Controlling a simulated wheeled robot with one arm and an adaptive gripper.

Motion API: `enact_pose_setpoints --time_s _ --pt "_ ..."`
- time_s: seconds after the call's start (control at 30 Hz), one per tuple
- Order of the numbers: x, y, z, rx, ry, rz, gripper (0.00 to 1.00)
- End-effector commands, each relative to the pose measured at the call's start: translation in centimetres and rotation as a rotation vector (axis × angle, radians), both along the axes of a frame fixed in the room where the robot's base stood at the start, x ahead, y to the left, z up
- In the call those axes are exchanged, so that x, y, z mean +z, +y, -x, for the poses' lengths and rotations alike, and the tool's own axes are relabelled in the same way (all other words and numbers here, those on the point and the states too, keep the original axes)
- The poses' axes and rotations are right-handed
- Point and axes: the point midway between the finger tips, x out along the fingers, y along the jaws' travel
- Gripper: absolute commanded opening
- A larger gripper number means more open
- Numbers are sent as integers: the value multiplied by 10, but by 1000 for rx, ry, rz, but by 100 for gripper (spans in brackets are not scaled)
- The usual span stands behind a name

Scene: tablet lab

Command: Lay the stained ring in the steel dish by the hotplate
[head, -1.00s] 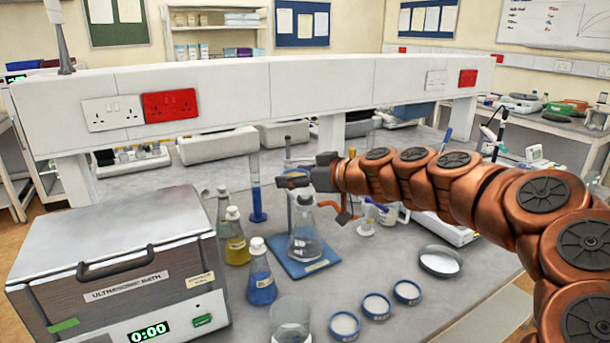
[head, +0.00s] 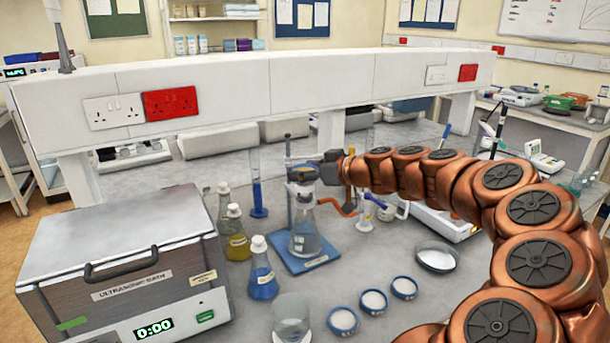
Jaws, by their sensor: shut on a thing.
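My gripper (head: 306,172) is at the end of the copper arm, above the mouth of a conical flask (head: 305,235) on a blue-based stand. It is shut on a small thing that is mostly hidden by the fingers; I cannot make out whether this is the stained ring. A shallow round steel dish (head: 437,257) with a pale inside lies on the bench to the right, apart from the gripper. A white flat-topped device (head: 455,224), perhaps the hotplate, stands just behind the dish, partly covered by my arm.
Several blue-rimmed round dishes (head: 373,301) with white contents lie at the front. A blue bottle (head: 262,275), a yellow bottle (head: 237,240) and a clear beaker (head: 290,325) stand left of them, beside the ultrasonic bath (head: 120,262). Bench between flask and steel dish is mostly clear.

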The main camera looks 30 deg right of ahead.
Motion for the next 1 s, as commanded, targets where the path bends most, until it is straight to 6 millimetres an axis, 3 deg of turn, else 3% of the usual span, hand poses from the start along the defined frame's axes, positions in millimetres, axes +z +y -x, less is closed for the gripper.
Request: enact_pose_setpoints --time_s 0.2,0.9,0.93,1.0 --pt "-17 0 0 -1 0 -2 48" --pt "-24 0 0 0 -1 0 48" --pt "-23 0 0 0 0 -1 70" --pt "-22 0 0 0 0 -1 77"
